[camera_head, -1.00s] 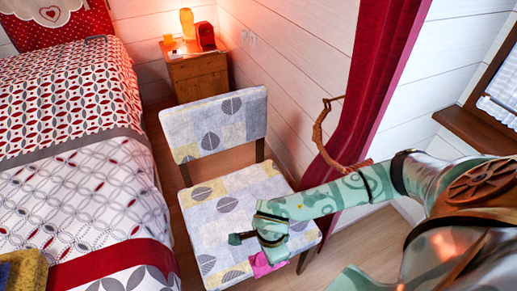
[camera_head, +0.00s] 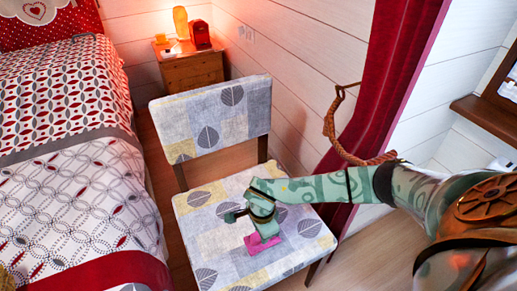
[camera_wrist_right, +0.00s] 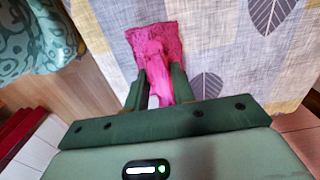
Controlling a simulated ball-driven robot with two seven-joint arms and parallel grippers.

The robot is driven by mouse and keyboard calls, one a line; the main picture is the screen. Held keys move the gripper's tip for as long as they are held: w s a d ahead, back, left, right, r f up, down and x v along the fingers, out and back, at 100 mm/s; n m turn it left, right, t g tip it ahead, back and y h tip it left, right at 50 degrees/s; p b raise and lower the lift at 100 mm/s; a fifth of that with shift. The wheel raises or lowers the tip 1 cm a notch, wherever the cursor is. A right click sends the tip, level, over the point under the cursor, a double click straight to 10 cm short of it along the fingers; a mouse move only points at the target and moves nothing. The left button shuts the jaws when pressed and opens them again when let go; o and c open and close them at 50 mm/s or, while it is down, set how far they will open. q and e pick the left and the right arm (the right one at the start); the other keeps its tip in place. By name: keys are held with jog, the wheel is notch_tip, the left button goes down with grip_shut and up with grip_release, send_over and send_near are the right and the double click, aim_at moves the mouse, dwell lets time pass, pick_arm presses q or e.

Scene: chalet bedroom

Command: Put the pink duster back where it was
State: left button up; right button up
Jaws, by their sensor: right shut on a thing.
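The pink duster (camera_head: 262,243) shows at the grey, white and yellow patterned seat of the chair (camera_head: 205,262). In the right wrist view the duster (camera_wrist_right: 152,42) is a crumpled pink cloth between two dark green fingers. My right gripper (camera_head: 262,230) is shut on it, coming in from the right over the seat. The right wrist view shows the gripper (camera_wrist_right: 160,88) with the seat fabric behind the cloth. I cannot tell whether the duster touches the seat. My left gripper is not in view.
The chair's backrest (camera_head: 215,118) stands behind the seat. The bed (camera_head: 75,190) is on the left. A nightstand (camera_head: 192,70) with a lit lamp (camera_head: 181,22) stands at the back. A red curtain (camera_head: 385,80) with a rope tie (camera_head: 335,125) hangs at the right.

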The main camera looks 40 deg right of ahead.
notch_tip(320, 180, down, 2)
jog(key=shift+f, duration=0.1)
jog(key=shift+c, duration=0.4)
jog(key=shift+r, duration=0.3)
jog(key=o, duration=1)
jog(key=shift+c, duration=0.2)
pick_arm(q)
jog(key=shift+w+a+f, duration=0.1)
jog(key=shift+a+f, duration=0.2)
